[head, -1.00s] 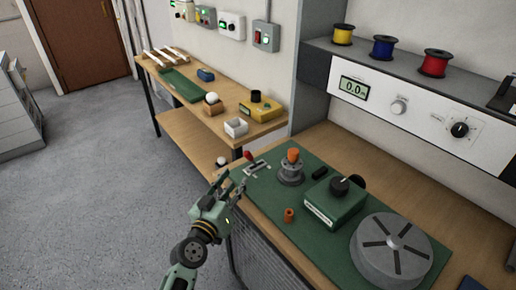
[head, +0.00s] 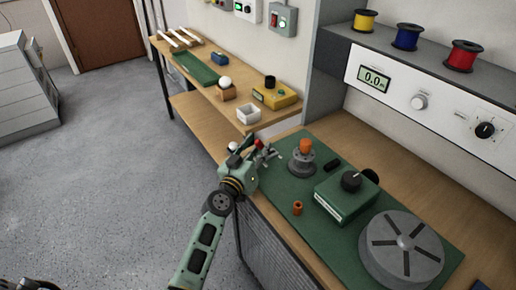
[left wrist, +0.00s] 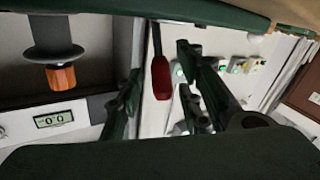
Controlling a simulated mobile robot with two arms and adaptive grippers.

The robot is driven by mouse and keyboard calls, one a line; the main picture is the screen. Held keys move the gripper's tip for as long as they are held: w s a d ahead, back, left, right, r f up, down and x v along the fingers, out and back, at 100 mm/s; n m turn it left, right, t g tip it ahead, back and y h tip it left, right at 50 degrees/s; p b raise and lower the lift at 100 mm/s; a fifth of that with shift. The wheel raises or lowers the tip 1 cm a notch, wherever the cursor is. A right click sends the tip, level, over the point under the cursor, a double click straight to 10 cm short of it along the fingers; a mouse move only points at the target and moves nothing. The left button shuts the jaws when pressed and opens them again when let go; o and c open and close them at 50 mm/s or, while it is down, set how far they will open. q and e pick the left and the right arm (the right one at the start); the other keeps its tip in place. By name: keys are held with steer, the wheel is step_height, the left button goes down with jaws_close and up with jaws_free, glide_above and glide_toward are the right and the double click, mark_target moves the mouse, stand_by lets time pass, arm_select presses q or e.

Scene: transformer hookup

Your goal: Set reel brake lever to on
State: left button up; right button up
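The reel brake lever has a red handle (head: 258,143) at the far left end of the green mat, partly hidden by my left gripper (head: 267,154). In the left wrist view the red handle (left wrist: 160,76) hangs from a thin dark stem. My left gripper is open there, with dark fingers on both sides of the handle and visible gaps. I cannot tell which way the lever is set.
On the mat (head: 283,190) stand a grey spindle with an orange top (head: 304,158), a green box with a black knob (head: 344,199), an orange piece (head: 297,208) and a large grey reel (head: 402,248). A side table (head: 192,99) stands behind.

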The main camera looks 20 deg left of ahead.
arm_select(q)
steer(key=shift+c, duration=0.4)
jaws_close()
arm_select(e)
steer(key=shift+w, duration=0.3)
steer(key=shift+a, duration=0.2)
